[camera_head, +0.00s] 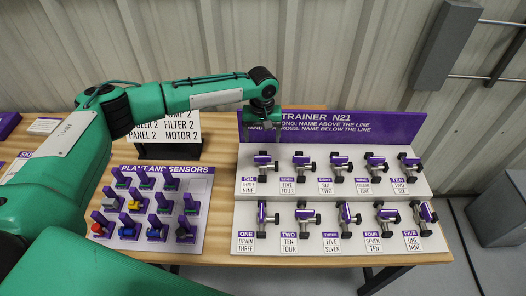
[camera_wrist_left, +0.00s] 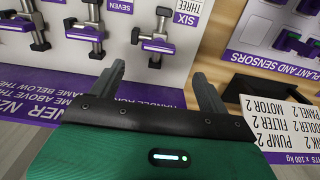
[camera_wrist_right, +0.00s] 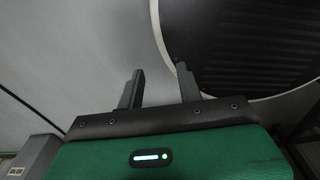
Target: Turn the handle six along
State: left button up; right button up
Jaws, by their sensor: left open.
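The valve six (camera_head: 262,160) is at the left end of the upper row on the white trainer board (camera_head: 300,184). It has a purple handle and dark round ends. In the left wrist view, upside down, its purple handle (camera_wrist_left: 158,47) lies sideways, beside the label SIX (camera_wrist_left: 186,18). My left gripper (camera_head: 264,124) is above and behind valve six, in front of the purple sign; its fingertips are hard to make out there. In the left wrist view my left gripper (camera_wrist_left: 160,76) is open and empty, apart from the handle. My right gripper (camera_wrist_right: 160,80) is open and empty, away from the board.
Valve seven (camera_head: 301,160) stands close to the right of six, and valve one (camera_head: 264,216) is in the row in front. The purple sign (camera_head: 385,127) rises behind. A plant and sensors board (camera_head: 205,205) and a name stand (camera_head: 190,150) are at left.

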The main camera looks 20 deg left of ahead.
pick_arm(q)
jog(key=p, duration=0.1)
send_over(263, 156)
notch_tip(263, 156, down, 4)
jog(key=shift+f, duration=0.1)
notch_tip(263, 156, down, 5)
jog(key=shift+s+f+p, duration=0.1)
jog(key=shift+p, duration=0.45)
jog(key=shift+f, duration=0.4)
jog(key=shift+c, duration=0.2)
jog(key=c, duration=0.7)
jog(key=shift+c, duration=1.3)
pick_arm(e)
jog(key=r, duration=0.1)
jog(key=w+r, duration=0.1)
jog(key=shift+w+a+r, duration=0.15)
jog(key=shift+w+r, duration=0.15)
jog(key=shift+r, duration=0.05)
